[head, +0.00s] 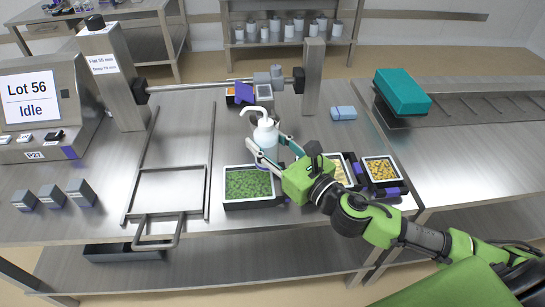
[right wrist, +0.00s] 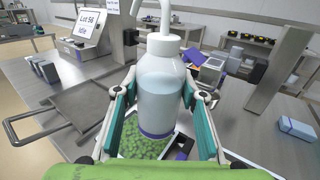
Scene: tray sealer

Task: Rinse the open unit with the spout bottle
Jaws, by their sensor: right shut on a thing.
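My right gripper (head: 268,149) is shut around the body of a white-capped spout bottle (head: 265,139) with pale blue liquid. In the right wrist view, the bottle (right wrist: 160,92) stands upright between the two teal-lined fingers. In the head view it overlaps the back edge of a tray of green peas (head: 226,204); whether it touches anything below is unclear. The sealer's metal frame with a handle (head: 208,190) lies flat and empty left of the peas. Which thing is the open unit is not clear. My left gripper is not in view.
Two trays with yellow food, one a rimmed tray (head: 369,160), sit right of the peas, partly behind my arm. A rod (head: 205,85) spans two posts. A blue block (head: 343,113) lies right. The control panel (head: 30,100) reads "Lot 56 Idle". A teal box (head: 402,90) stands back right.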

